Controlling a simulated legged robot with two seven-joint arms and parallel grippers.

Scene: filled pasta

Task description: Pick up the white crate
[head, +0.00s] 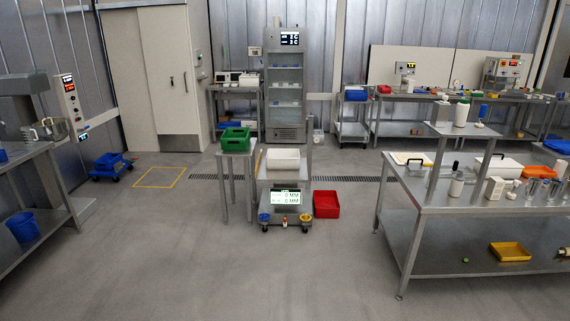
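Another white container (500,167) stands on the steel table at right. Neither of my grippers shows in the head view.
A long steel table (424,194) fills the right side, a bench (30,148) the left. The floor in front is clear.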

